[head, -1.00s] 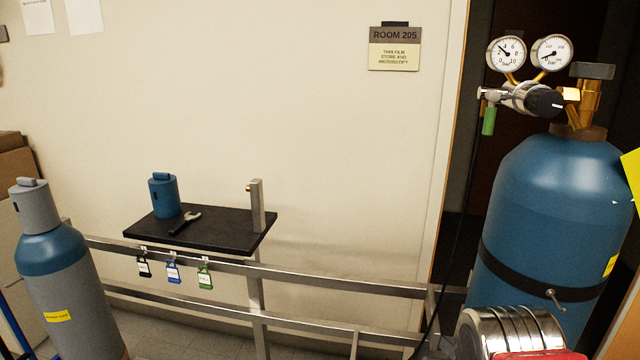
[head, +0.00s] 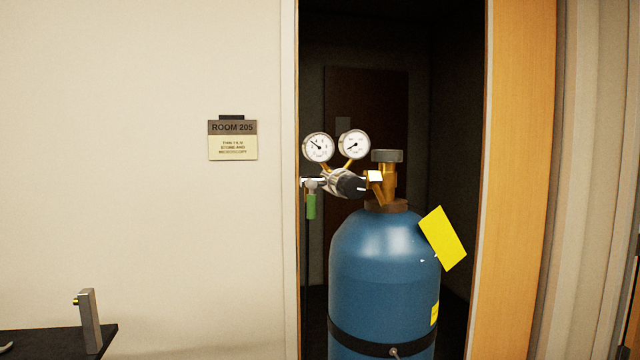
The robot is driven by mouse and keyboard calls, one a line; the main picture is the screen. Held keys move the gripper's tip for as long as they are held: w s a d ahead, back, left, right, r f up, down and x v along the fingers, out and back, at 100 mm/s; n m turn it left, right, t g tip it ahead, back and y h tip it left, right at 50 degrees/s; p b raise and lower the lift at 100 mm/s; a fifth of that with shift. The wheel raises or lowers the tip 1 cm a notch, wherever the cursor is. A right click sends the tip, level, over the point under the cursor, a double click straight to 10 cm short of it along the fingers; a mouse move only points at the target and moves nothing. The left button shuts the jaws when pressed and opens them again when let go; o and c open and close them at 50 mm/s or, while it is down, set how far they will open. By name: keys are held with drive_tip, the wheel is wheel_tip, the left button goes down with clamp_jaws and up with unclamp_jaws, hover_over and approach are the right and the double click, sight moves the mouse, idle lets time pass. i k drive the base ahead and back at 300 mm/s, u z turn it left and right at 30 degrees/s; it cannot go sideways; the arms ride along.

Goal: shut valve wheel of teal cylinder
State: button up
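The teal cylinder (head: 380,265) stands upright right of centre in the head view, in front of a dark doorway. Its valve wheel (head: 387,156) is a dark grey knob on top of the brass valve (head: 389,182). A regulator (head: 345,183) with two round gauges (head: 333,146) and a black knob is fixed to the left side of the valve. A yellow tag (head: 442,238) hangs at the cylinder's right shoulder. A dark strap (head: 380,345) runs around its lower body. My gripper is not in view.
A wooden door edge (head: 516,180) stands right of the cylinder. A room sign (head: 233,138) is on the pale wall at left. A black shelf (head: 55,343) with a metal post (head: 90,320) shows at lower left.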

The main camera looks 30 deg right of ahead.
sight(377, 155)
drive_tip(key=u, duration=3.45)
drive_tip(key=k, duration=1.85)
